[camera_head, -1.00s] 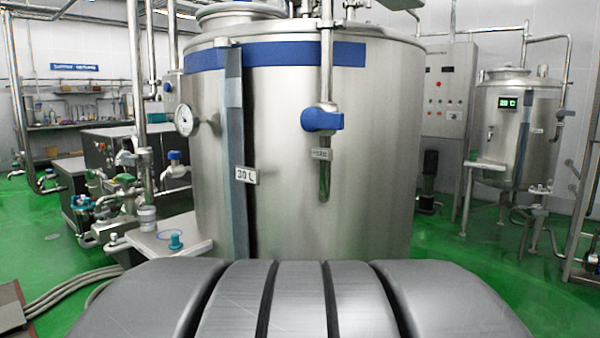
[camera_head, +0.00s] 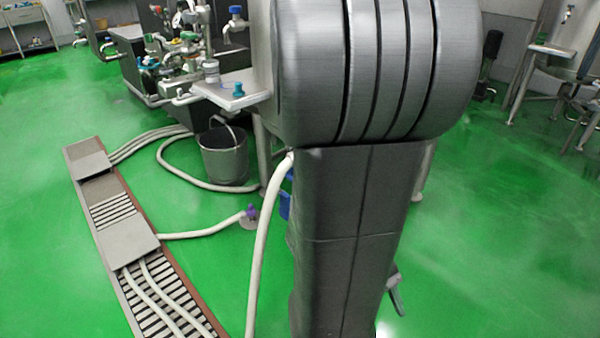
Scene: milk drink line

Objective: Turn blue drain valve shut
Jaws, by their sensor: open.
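A blue part (camera_head: 284,205) shows at the left edge of my arm, low down near the upper end of a pale hose (camera_head: 262,240). Most of it is hidden behind my arm, so I cannot tell whether it is the drain valve's handle or how it is turned. My large grey arm links stand in the middle of the view and cover most of the tank. My gripper is not in view.
A metal bucket (camera_head: 224,160) stands on the green floor, left of my arm. A slotted floor drain (camera_head: 152,290) with hoses runs along the left. A small purple fitting (camera_head: 250,212) lies at a hose end. Pumps and pipes (camera_head: 185,62) stand behind.

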